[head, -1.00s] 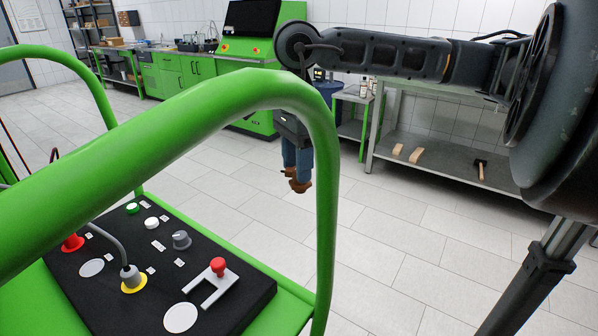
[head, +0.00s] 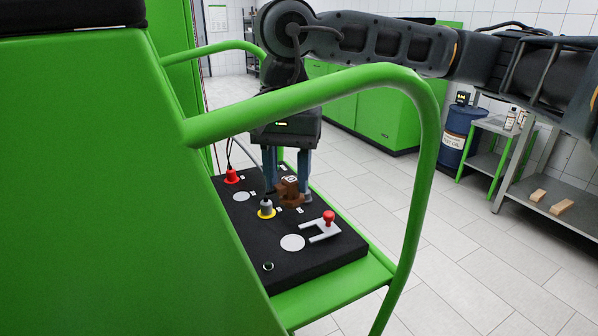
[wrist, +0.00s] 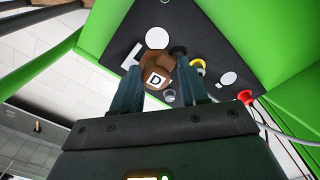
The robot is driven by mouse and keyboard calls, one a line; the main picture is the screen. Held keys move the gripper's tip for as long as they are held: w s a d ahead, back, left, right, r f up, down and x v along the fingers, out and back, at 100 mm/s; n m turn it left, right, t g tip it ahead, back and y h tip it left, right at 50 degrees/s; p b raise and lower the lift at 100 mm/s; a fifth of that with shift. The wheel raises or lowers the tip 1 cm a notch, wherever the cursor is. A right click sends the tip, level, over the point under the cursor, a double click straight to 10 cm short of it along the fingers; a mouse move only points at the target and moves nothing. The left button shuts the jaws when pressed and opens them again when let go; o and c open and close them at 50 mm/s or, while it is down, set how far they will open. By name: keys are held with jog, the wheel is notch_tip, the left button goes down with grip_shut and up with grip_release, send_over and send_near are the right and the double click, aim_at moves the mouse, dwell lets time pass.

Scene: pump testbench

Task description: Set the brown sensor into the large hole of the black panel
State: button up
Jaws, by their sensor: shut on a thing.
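The brown sensor (head: 290,192) is between the fingers of my gripper (head: 288,188), which is shut on it. In the wrist view the sensor (wrist: 158,68) shows a white label with a D and sits between the fingertips (wrist: 158,80). The black panel (head: 320,260) lies below, on the green bench. The sensor is over the panel's far part, behind the yellow-ringed connector; I cannot tell whether it touches the panel. I cannot make out the large hole for sure. Two flat pale discs and a small hole (head: 268,266) show on the panel.
A red connector (head: 231,176) is at the left, a red knob (head: 329,217) on a slotted grey plate at the right. A green rail (head: 415,200) arches over the bench.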

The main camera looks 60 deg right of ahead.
aim_at(288, 207)
jog(key=shift+f+b, duration=1.3)
jog(key=shift+f, duration=1.8)
jog(key=shift+f+b, duration=0.75)
jog(key=shift+b, duration=0.25)
jog(key=shift+b, duration=1.15)
jog(key=shift+f+b, duration=1.05)
jog(key=shift+b, duration=0.3)
jog(key=o, duration=1.4)
jog(key=shift+c, duration=0.2)
jog(key=shift+r, duration=0.15)
